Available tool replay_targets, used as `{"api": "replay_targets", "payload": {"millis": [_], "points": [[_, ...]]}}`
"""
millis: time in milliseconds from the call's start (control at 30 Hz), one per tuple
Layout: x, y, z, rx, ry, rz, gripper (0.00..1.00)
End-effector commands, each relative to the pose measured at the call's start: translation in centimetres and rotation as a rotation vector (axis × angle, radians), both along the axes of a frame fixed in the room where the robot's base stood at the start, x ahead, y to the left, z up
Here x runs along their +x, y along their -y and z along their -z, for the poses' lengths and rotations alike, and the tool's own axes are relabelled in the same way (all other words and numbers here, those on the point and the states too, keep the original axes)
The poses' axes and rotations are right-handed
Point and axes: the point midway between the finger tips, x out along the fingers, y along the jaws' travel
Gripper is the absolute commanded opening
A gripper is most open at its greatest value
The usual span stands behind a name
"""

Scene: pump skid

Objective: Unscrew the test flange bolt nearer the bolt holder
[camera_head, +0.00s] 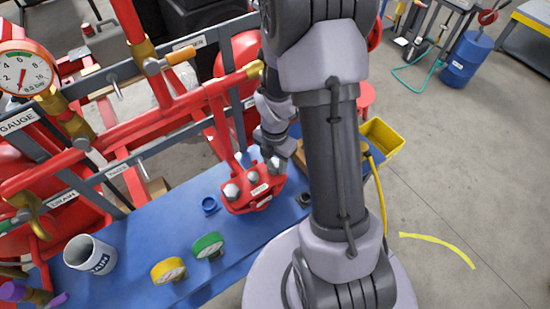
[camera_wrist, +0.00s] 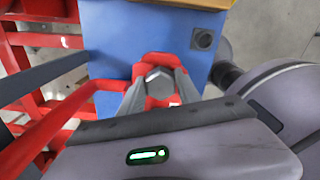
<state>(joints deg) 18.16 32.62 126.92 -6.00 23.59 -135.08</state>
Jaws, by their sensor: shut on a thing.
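The red test flange (camera_head: 263,200) sits on the blue bench top, with silver bolt heads on its upper face. One bolt (camera_head: 231,191) is at its left and another (camera_head: 253,178) is near its middle. My gripper (camera_head: 275,160) is over the flange's right end. In the wrist view, my gripper (camera_wrist: 157,82) is shut on a grey hex bolt (camera_wrist: 158,75), with one finger on each side; red flange shows around it. A small dark block with a round recess (camera_wrist: 203,38), perhaps the bolt holder, is beyond to the right; it also shows in the head view (camera_head: 304,198).
Red pipes and grey rails stand close left of my arm. A yellow bin (camera_head: 382,138) is behind it.

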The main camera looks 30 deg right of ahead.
Motion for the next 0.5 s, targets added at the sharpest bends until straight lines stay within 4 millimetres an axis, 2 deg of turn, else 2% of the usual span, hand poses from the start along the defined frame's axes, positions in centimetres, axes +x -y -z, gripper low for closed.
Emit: {"api": "replay_targets", "payload": {"millis": [33,233,500], "points": [[-0.08,-0.01,-0.58,0.001,-0.003,-0.118,0.0],[-0.06,-0.01,-0.58,0.001,-0.001,-0.675,0.0],[0.45,0.19,-0.72,0.0,-0.002,-0.687,0.0]]}}
